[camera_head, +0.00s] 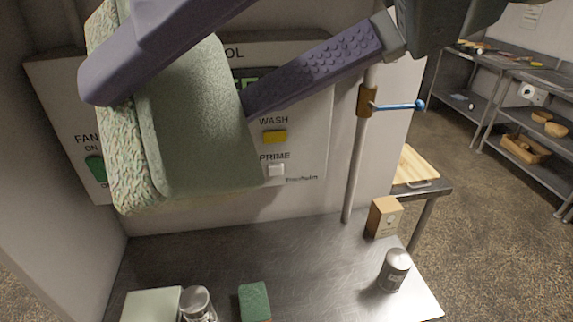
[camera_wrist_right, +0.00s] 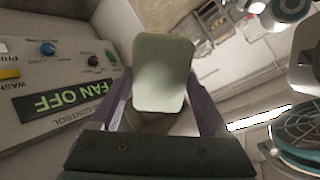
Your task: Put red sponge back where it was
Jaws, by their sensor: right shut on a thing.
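My right gripper (camera_head: 175,100) is shut on a pale green sponge (camera_head: 200,130) with a speckled, rough-looking side. It holds the sponge up close to the head camera, in front of the control panel and above the metal table. In the right wrist view the sponge (camera_wrist_right: 163,75) sits between the two purple fingers. I see no red sponge in either view. A smaller green sponge (camera_head: 254,301) lies on the table at the bottom of the head view. My left gripper is not in view.
The steel table (camera_head: 300,260) bears a metal shaker (camera_head: 394,269), a small tan box (camera_head: 383,217), a pale green block (camera_head: 151,305) and a metal-capped jar (camera_head: 198,303). An upright pipe with a blue-handled valve (camera_head: 395,106) rises at the back. The table's middle is clear.

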